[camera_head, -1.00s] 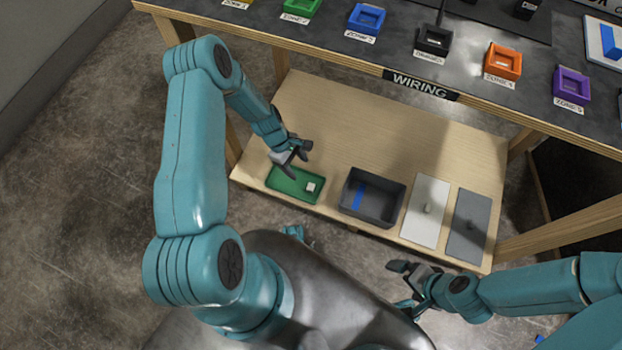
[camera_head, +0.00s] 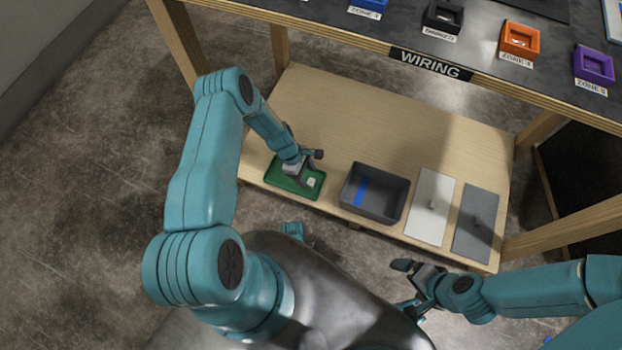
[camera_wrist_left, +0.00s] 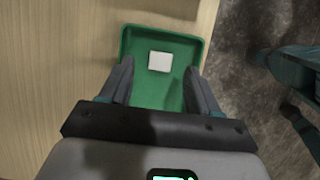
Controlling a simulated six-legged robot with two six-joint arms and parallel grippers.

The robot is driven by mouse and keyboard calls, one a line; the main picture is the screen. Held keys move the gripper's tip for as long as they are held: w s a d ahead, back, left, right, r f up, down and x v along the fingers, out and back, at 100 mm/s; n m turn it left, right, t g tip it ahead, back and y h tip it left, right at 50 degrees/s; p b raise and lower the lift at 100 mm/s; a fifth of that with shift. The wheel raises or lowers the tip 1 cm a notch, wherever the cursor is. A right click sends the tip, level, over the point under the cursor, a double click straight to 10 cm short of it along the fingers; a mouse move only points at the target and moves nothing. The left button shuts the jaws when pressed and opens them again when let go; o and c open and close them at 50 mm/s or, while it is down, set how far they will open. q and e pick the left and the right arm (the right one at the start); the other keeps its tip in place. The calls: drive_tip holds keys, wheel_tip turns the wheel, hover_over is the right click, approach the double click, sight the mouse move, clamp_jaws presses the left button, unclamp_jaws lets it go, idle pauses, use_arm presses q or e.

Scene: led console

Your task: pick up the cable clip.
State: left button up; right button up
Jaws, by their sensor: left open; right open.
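The cable clip (camera_head: 311,182) is a small white block lying in a shallow green tray (camera_head: 280,181) on the lower wooden shelf. In the left wrist view the clip (camera_wrist_left: 160,61) lies in the upper part of the green tray (camera_wrist_left: 152,99), a little beyond the fingertips. My left gripper (camera_head: 314,168) is open and empty just above the tray, its two fingers (camera_wrist_left: 162,75) pointing toward the clip on either side. My right gripper (camera_head: 404,281) is open and empty, low in front of the shelf, away from the tray.
A dark grey bin (camera_head: 347,188) with a blue strip stands right of the tray. A white panel (camera_head: 430,215) and a grey panel (camera_head: 475,225) lie further right. The wiring table's edge (camera_head: 350,40) overhangs the shelf at the back.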

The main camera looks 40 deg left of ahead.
use_arm(q)
drive_tip(key=b+x, duration=0.1)
drive_tip(key=x, duration=0.2)
drive_tip(key=shift+d+f, duration=0.2)
drive_tip(key=shift+f, duration=0.05)
drive_tip(key=c, duration=1.1)
drive_tip(key=shift+r, duration=0.1)
wheel_tip(320, 180, up, 10)
drive_tip(key=p, duration=0.4)
